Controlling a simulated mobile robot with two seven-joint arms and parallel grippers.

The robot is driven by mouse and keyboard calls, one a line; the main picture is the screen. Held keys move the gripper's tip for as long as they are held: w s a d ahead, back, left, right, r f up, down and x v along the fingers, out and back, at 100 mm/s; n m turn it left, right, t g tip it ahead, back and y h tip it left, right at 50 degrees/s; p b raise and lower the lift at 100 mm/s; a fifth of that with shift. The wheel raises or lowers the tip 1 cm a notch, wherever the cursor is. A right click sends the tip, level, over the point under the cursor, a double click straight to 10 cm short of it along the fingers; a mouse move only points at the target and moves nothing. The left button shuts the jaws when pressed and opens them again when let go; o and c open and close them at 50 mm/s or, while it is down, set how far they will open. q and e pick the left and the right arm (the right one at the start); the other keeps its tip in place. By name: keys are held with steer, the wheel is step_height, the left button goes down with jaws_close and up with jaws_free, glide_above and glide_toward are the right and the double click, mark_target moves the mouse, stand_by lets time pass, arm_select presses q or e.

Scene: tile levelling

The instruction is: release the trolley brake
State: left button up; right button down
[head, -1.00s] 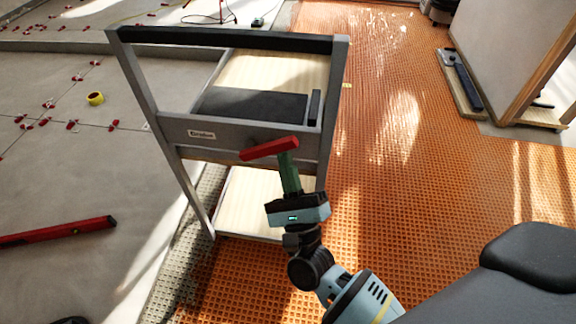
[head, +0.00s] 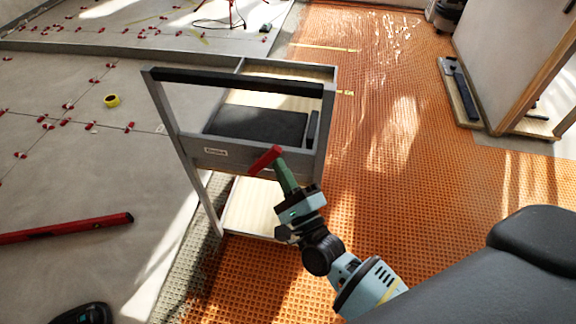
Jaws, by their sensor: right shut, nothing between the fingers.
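The trolley (head: 236,84) has a grey frame, a black handle bar and wooden shelves, and stands upright in the middle of the head view. A red brake lever (head: 264,161) sits at its front panel, tilted with its right end up. My right gripper (head: 279,165) has green fingers that are shut and empty. Its tips are at the lever's right part and overlap it in the picture; I cannot tell whether they touch. The lever's pivot is not clear. My left gripper is not in view.
Orange matting (head: 375,200) lies clear to the trolley's right. A red level (head: 65,228) and yellow tape roll (head: 111,101) lie on the grey floor at left, among red tile clips. A panel on a wooden base (head: 510,60) stands at right.

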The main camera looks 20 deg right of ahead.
mark_target(265, 159)
steer(key=p, duration=0.1)
steer(key=r+n+g+p, duration=0.1)
steer(key=p, duration=0.1)
steer(key=a+r+n+p, duration=0.1)
steer(key=shift+w+r+g+y+p, duration=0.25)
steer(key=shift+w+g+y+p, duration=0.05)
steer(key=shift+w+y+p, duration=0.1)
steer(key=n+p, duration=0.1)
steer(key=n+g+p, duration=0.1)
steer(key=p, duration=0.1)
steer(key=shift+w+a+r+g+y, duration=0.25)
steer(key=shift+a+r+g+y, duration=0.05)
steer(key=shift+a+r, duration=0.1)
steer(key=shift+w+a+n+g+p, duration=0.2)
steer(key=shift+n+g+p, duration=0.25)
steer(key=shift+p, duration=0.35)
steer(key=shift+w+a+r+p, duration=0.1)
steer(key=shift+w+a+p, duration=0.05)
steer(key=shift+a+p, duration=0.25)
steer(key=shift+a, duration=0.1)
